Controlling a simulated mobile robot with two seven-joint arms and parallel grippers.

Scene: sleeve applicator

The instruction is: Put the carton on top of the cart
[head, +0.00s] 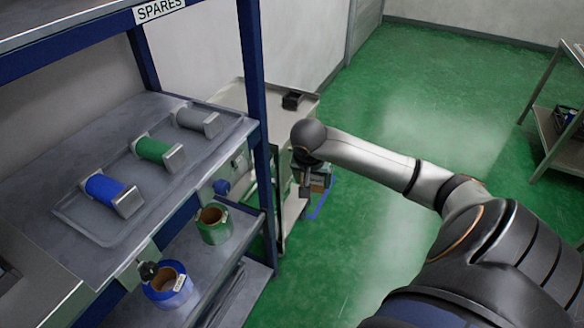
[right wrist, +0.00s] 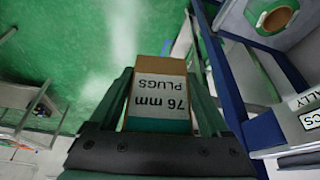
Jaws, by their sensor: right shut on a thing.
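The carton (right wrist: 160,95) is a small brown box with a white label reading "76 mm PLUGS" and a teal band. In the right wrist view it sits between the two fingers of my right gripper (right wrist: 160,75), which is shut on it. In the head view my right gripper (head: 306,186) points down beside the cart, and the carton (head: 320,180) shows only partly behind it. The cart (head: 308,106) is pale beige with a flat top and stands behind the blue rack post, which hides part of it. The carton is beside the cart, lower than its top. My left gripper is out of view.
A small black tray (head: 292,100) is on the cart top; bare surface lies around it. The blue rack post (head: 253,80) stands close to the cart. Rack shelves hold blue, green and grey rolls. Blue tape (head: 321,206) marks the floor near the carton.

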